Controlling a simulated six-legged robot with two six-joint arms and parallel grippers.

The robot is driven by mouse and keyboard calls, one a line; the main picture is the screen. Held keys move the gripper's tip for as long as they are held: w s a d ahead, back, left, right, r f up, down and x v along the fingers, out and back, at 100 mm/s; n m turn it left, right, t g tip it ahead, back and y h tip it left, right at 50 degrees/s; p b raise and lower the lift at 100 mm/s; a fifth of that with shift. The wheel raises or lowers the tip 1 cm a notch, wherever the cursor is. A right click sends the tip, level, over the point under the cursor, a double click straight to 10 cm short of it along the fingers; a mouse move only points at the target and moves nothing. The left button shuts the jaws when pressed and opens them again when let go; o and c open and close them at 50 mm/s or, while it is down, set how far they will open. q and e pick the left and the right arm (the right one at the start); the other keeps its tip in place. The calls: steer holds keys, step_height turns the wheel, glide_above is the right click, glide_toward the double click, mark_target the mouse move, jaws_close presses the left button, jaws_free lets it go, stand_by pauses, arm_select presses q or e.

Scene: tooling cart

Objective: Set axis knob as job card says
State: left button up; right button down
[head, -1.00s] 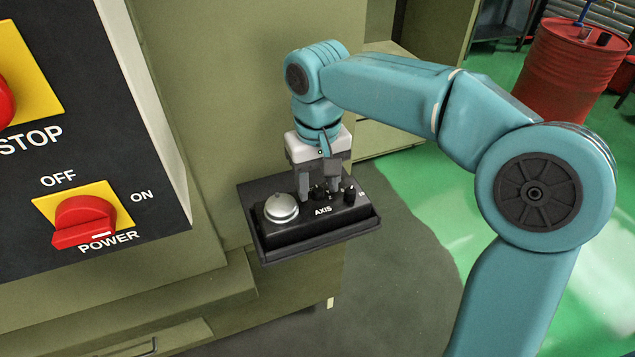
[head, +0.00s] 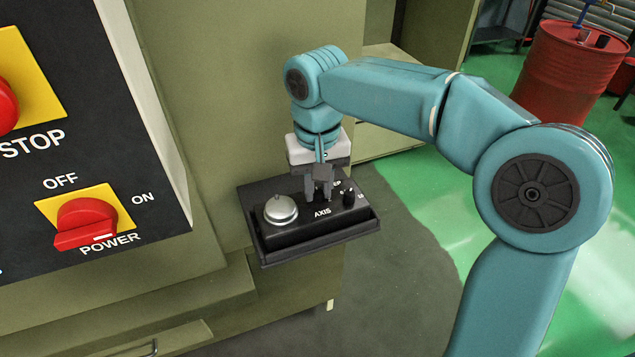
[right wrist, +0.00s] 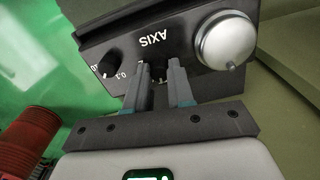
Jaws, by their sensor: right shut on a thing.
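A black control pendant (head: 293,237) with a silver handwheel (head: 281,209) and the label AXIS sits on a dark shelf at the side of the machine. My right gripper (head: 319,194) is over the pendant, shut on the axis knob, which its fingers mostly hide. In the right wrist view the fingers (right wrist: 161,76) reach to the panel beside the AXIS label. A second small black knob (head: 349,196) is to the right, with a scale mark beside it in the wrist view (right wrist: 108,64). The knob's pointer setting is hidden. No job card shows. My left gripper is out of view.
The machine's dark panel at left carries a red POWER switch (head: 86,222) and a red STOP button (head: 4,106), both clear of my arm. A red drum (head: 583,70) stands on the green floor at the back right.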

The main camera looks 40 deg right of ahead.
mark_target(318, 192)
steer(key=m, duration=0.6)
steer(key=shift+r+p, duration=0.1)
steer(key=shift+p, duration=0.25)
steer(key=shift+m, duration=0.3)
steer(key=c, duration=1)
jaws_free()
step_height(318, 192, up, 16)
steer(key=p, duration=0.3)
steer(key=shift+r, duration=0.15)
steer(key=shift+s, duration=0.15)
